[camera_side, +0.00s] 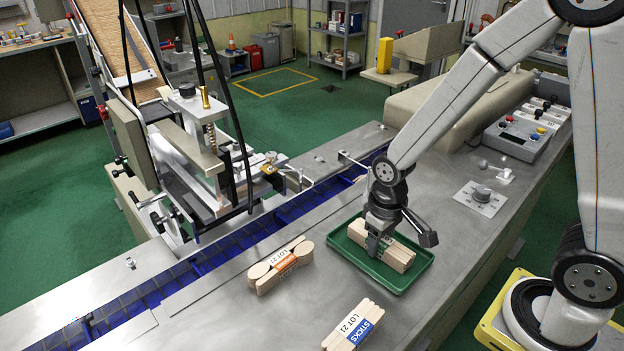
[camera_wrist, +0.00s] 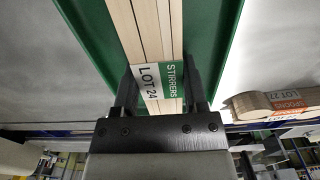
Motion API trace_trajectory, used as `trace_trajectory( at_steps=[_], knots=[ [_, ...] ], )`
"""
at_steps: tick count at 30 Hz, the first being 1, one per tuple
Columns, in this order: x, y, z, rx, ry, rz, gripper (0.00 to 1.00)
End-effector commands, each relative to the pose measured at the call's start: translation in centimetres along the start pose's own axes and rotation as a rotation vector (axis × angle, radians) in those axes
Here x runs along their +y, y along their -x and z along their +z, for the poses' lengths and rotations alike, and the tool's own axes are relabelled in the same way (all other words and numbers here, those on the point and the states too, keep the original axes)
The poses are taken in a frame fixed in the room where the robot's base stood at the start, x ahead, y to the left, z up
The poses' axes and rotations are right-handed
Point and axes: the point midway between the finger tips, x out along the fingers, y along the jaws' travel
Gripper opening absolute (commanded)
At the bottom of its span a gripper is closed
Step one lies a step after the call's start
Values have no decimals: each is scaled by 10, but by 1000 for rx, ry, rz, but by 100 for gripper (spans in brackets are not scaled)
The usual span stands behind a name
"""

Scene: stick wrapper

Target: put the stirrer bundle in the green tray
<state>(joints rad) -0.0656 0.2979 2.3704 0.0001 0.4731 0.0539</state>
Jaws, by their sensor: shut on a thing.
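The stirrer bundle (camera_side: 398,255), a block of pale wooden sticks, is within the outline of the green tray (camera_side: 412,282) in the side view. My gripper (camera_side: 377,243) points down and is shut on the bundle near its left end. In the wrist view the bundle (camera_wrist: 146,28) runs lengthwise between the two fingers, and its white and green band reads STIRRERS, LOT 24. The tray's green walls (camera_wrist: 214,35) show on both sides of it. I cannot tell whether the bundle's underside touches the tray floor.
A spoon bundle (camera_side: 258,278) with an orange label lies left of the tray. A sticks bundle (camera_side: 342,338) with a blue label lies in front. A blue conveyor channel (camera_side: 215,243) runs behind them beside the wrapping machine (camera_side: 190,140). A control box (camera_side: 520,133) stands at the right.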

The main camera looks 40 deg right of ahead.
Motion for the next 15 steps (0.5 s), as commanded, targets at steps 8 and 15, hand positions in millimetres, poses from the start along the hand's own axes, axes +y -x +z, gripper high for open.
trace_trajectory(
  at_steps=[8,15],
  knots=[
    [0,-1,0,0,0,0,0],
    [0,-3,0,0,0,0,91]
  ],
)
